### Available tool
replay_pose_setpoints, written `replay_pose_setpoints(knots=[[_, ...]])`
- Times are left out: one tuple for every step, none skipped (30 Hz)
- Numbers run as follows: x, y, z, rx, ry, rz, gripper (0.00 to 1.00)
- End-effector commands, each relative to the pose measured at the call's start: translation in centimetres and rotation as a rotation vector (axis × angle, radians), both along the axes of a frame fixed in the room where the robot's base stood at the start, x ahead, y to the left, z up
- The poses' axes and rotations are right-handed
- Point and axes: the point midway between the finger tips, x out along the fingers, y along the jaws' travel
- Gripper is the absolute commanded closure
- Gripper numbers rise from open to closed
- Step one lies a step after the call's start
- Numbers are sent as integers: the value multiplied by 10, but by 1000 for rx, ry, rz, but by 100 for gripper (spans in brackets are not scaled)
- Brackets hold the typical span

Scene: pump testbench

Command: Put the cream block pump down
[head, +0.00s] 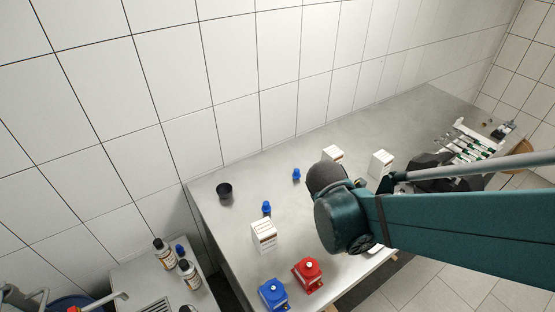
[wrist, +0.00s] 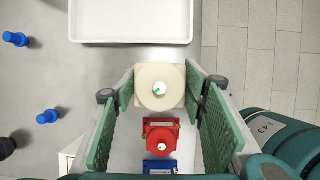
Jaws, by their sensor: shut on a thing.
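The cream block pump (wrist: 146,99), a square block with a round top and a green mark, sits between the two green finger pads of my gripper (wrist: 158,86) in the wrist view. Both pads close on its sides, and it appears upright. It looks larger than the red pump, so it seems nearer the camera; its underside and any gap to the table are hidden. In the head view my teal arm covers the gripper and the cream pump.
A red pump (head: 308,274) and a blue pump (head: 273,295) stand near the table's front edge. A white tray (wrist: 130,41) lies beyond the cream pump in the wrist view.

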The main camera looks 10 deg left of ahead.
Motion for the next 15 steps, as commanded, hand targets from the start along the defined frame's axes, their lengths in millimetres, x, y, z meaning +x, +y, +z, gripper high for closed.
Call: replay_pose_setpoints(knots=[[4, 3, 1, 0, 0, 1, 82], [6, 5, 2, 0, 0, 1, 82], [9, 8, 3, 0, 0, 1, 82], [12, 10, 3, 0, 0, 1, 82], [15, 13, 4, 0, 0, 1, 82], [20, 17, 5, 0, 0, 2, 82], [23, 21, 6, 0, 0, 2, 82], [27, 24, 7, 0, 0, 2, 82], [32, 29, 8, 0, 0, 2, 82], [37, 33, 8, 0, 0, 1, 82], [41, 38, 9, 0, 0, 1, 82], [47, 43, 11, 0, 0, 1, 82], [52, 48, 11, 1, 0, 1, 82], [57, 52, 12, 1, 0, 1, 82], [63, 59, 14, 1, 0, 1, 82]])
